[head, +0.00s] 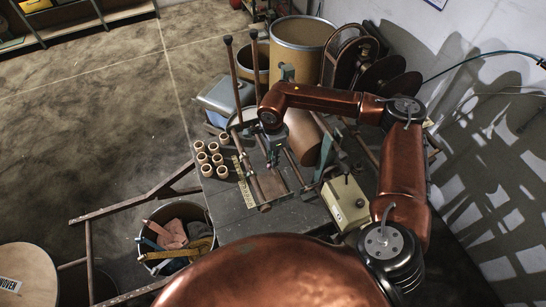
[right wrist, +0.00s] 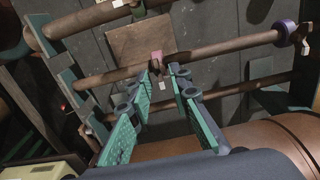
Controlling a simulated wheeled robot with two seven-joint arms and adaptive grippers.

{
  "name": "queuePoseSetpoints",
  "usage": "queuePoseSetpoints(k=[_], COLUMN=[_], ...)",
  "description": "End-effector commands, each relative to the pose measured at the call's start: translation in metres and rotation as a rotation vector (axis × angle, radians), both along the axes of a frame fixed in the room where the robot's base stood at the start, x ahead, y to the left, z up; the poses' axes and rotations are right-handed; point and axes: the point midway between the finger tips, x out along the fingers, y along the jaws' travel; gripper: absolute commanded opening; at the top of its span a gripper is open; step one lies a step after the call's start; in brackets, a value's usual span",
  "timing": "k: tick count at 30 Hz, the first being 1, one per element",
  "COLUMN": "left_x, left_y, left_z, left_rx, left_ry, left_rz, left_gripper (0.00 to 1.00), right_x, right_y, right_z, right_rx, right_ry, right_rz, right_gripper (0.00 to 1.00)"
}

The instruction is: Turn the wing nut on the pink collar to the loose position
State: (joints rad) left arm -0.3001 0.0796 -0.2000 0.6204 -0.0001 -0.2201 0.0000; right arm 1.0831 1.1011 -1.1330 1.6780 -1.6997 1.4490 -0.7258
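In the right wrist view a small pink collar (right wrist: 156,57) sits on a brown horizontal shaft (right wrist: 205,48). A small pale piece below the collar may be its wing nut; it is too small to tell which way it points. My right gripper (right wrist: 163,82) has its green-padded fingers apart, with the collar showing beyond and between the tips. Nothing shows between the pads, and I cannot tell whether a tip touches the collar. In the head view the right gripper (head: 273,158) hangs over the winding machine, and the collar cannot be made out. My left gripper is not in view.
A purple collar (right wrist: 285,31) sits toward the right end of the shaft. In the head view, several small tape rolls (head: 208,158) stand left of the machine on the dark table (head: 235,215). A beige control box (head: 346,200) stands right; a scrap bucket (head: 147,256) is at the lower left.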

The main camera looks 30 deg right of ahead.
Motion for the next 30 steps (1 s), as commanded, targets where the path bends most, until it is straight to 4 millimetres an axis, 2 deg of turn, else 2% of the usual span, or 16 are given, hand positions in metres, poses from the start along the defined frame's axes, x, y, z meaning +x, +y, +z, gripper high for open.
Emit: queuePoseSetpoints(k=[10, 14, 17, 24, 30], left_x=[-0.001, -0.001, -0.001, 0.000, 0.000], left_y=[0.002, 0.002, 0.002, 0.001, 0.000], left_z=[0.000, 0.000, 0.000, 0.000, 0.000], left_rx=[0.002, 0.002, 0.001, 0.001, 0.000], left_ry=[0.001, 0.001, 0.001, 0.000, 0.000], left_rz=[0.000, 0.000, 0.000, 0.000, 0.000], left_gripper=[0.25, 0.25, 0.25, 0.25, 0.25], right_x=[0.000, 0.001, 0.001, 0.001, 0.001], right_y=[0.001, 0.001, 0.001, 0.001, 0.000], right_z=[0.000, 0.009, 0.024, 0.075, 0.107], right_rx=[0.002, 0.002, 0.003, 0.003, 0.002], right_ry=[0.000, -0.001, -0.003, -0.003, -0.002], right_rz=[0.001, 0.001, 0.001, 0.000, 0.000], right_gripper=[0.26, 0.26, 0.26, 0.26, 0.26])
